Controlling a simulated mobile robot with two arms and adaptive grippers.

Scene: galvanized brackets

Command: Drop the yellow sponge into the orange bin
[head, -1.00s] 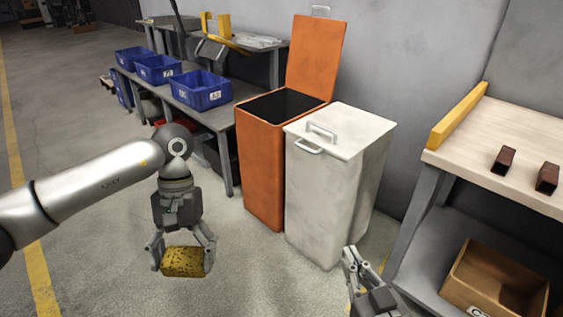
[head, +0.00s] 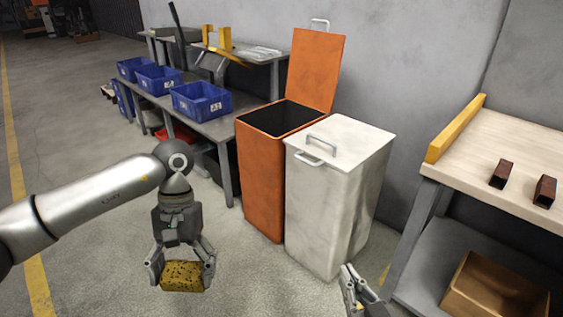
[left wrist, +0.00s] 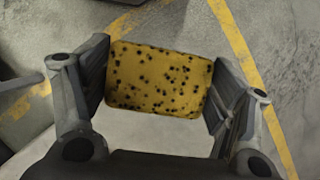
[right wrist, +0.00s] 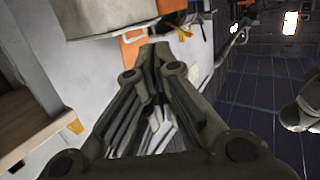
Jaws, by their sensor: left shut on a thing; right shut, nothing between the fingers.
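The yellow sponge (head: 182,277) with dark pores is held between the fingers of my left gripper (head: 181,270), in the air left of the bins. It also fills the middle of the left wrist view (left wrist: 160,80). The orange bin (head: 262,185) stands behind and to the right of the sponge, its lid (head: 318,70) raised and its dark inside showing. My right gripper (head: 349,275) is shut and empty, low in front of the white bin. Its closed fingers also show in the right wrist view (right wrist: 155,75).
A white bin (head: 330,205) with a closed lid stands right beside the orange bin. A bench with blue bins (head: 200,99) is behind at left. A wooden-topped workbench (head: 510,165) with two brown blocks is at right. The floor around my left gripper is clear.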

